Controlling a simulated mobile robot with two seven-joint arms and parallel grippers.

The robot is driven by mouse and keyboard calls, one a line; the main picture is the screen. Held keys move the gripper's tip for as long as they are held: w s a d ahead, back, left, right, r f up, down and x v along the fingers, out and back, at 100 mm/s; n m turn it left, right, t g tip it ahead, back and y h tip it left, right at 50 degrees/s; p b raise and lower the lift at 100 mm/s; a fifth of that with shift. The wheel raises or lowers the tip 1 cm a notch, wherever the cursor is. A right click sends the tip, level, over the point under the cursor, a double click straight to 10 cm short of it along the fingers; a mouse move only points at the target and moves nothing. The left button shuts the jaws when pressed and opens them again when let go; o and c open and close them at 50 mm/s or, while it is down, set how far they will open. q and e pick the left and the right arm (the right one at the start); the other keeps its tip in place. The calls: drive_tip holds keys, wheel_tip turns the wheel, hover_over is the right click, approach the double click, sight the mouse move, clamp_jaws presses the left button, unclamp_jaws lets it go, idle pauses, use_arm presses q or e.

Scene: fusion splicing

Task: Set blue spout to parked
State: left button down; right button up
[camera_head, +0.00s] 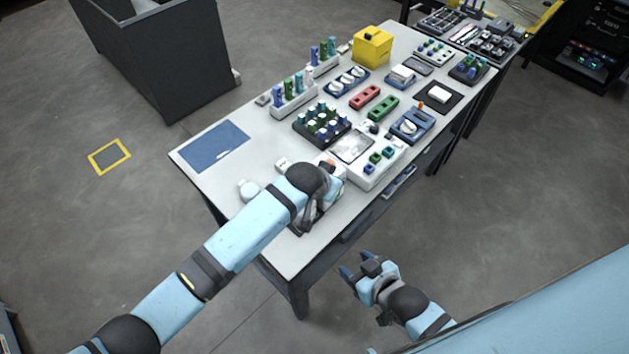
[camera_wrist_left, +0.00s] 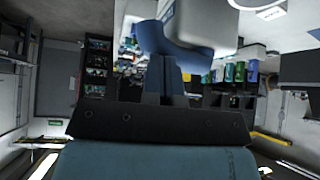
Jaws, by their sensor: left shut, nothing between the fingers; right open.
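In the left wrist view, a curved blue part (camera_wrist_left: 178,48), which looks like the blue spout, hangs from a white body (camera_wrist_left: 205,22). My left gripper (camera_wrist_left: 166,72) is shut and empty, its fingertips right at the lower edge of the blue part; I cannot tell whether they touch. In the head view my left gripper (camera_head: 312,212) is over the near left part of the table, and my arm hides the spout there. A white device (camera_head: 328,165) with an orange-red top piece shows partly behind it. My right gripper (camera_head: 362,272) is open and empty, off the table's near edge.
The white table (camera_head: 225,180) has a blue mat (camera_head: 213,146) at its left end and a round white item (camera_head: 248,190) near my left arm. Racks of vials (camera_head: 322,124), coloured holders (camera_head: 383,108) and a yellow box (camera_head: 372,46) crowd the middle and back.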

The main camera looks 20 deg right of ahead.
use_arm(q)
drive_tip(key=shift+d, duration=0.3)
idle(0.5)
